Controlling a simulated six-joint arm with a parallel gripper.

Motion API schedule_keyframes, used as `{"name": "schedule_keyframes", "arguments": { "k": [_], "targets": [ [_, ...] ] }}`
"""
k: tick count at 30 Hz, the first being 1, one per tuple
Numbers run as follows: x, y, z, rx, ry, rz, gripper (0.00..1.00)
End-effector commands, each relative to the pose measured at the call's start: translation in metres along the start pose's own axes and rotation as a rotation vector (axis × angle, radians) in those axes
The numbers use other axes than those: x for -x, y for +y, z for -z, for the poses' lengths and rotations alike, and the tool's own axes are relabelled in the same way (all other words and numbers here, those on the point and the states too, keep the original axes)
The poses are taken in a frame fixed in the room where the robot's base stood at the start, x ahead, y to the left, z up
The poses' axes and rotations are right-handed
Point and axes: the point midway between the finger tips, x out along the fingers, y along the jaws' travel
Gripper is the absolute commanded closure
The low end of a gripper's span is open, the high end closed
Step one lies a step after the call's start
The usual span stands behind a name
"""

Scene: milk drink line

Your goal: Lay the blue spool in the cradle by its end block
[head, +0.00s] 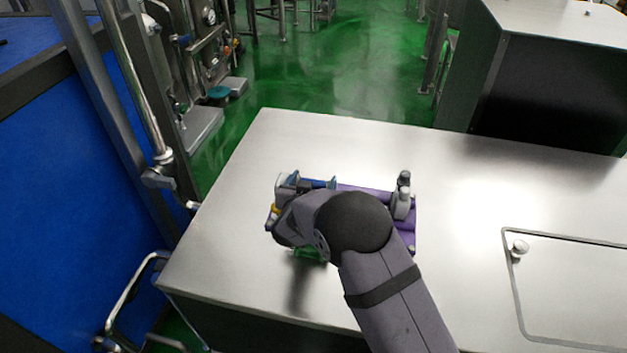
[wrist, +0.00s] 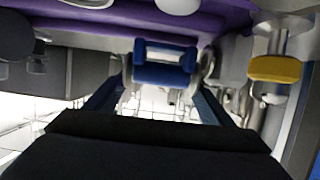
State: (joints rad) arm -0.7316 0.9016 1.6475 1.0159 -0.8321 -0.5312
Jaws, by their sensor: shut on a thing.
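The blue spool (wrist: 162,75) sits between the two fingers of my gripper (wrist: 166,82) in the wrist view, with a pale band across it. My gripper is shut on it. In the head view a bit of blue (head: 318,183) shows beyond my wrist, which hides most of the gripper and the spool. A purple base (head: 365,190) lies on the table under and to the right of my wrist, with an upright grey block (head: 402,196) at its right end. The purple base also fills the top of the wrist view (wrist: 125,14). Whether the spool touches the cradle is hidden.
A yellow ring (wrist: 280,68) on a pale post stands right of the spool in the wrist view. A green piece (head: 309,254) shows below my wrist. The steel table (head: 240,235) is clear around the base. A knobbed hatch (head: 570,285) lies at right.

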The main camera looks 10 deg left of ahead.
Motion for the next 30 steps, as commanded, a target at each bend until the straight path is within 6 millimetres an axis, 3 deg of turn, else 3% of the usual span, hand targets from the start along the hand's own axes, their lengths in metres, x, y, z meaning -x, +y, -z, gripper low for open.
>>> {"name": "schedule_keyframes", "arguments": {
  "k": [14,15,16,25,30],
  "targets": [
    [-0.004,0.000,-0.010,0.002,-0.001,0.000,0.59],
    [-0.004,0.000,-0.012,0.003,-0.004,0.000,0.20],
    [-0.004,0.000,-0.013,0.004,-0.005,0.000,0.17],
    [-0.003,-0.001,-0.014,0.007,-0.010,0.003,0.17],
    [0.001,-0.001,-0.004,0.007,-0.010,0.004,0.17]
  ]
}}
